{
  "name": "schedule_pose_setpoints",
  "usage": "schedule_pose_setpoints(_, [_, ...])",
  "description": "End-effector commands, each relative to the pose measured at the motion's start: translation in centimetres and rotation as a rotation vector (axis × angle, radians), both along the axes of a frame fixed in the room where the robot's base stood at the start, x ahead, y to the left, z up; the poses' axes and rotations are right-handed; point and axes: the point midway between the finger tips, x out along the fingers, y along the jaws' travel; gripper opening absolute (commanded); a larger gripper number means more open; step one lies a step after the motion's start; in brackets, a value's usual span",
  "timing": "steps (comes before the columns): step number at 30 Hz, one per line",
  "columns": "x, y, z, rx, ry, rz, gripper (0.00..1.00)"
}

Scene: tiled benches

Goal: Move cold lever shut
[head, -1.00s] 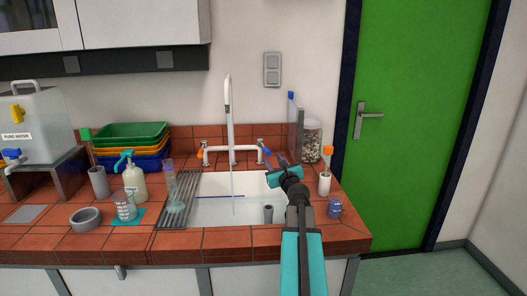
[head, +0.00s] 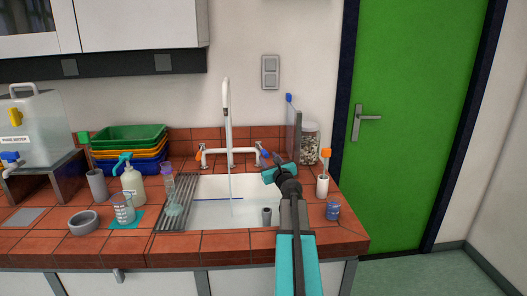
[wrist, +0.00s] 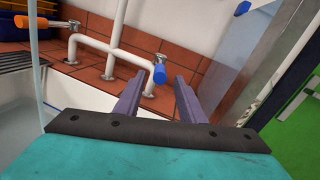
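The cold lever is the blue-tipped handle (head: 265,153) on the right side of the white mixer tap (head: 229,130); its blue end also shows in the wrist view (wrist: 160,75). It points out from the tap toward my gripper. A thin stream of water runs from the spout into the sink (head: 205,215). My gripper (wrist: 162,80) is open and empty, over the right part of the sink. In the wrist view the blue end appears between the two fingertips and a little beyond them; I cannot tell whether they touch it.
The orange hot lever (head: 198,155) is on the tap's left. An upright panel (head: 293,130) and a jar (head: 309,143) stand right of the tap. A white holder with an orange-topped item (head: 322,186) and a blue cup (head: 333,210) are near my arm.

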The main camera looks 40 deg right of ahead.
Motion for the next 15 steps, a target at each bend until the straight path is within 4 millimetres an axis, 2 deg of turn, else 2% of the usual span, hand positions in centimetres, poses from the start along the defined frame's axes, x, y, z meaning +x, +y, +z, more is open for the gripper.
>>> schedule_pose_setpoints(15, [4.2, -2.4, 0.0, -0.001, 0.001, -0.001, 0.36])
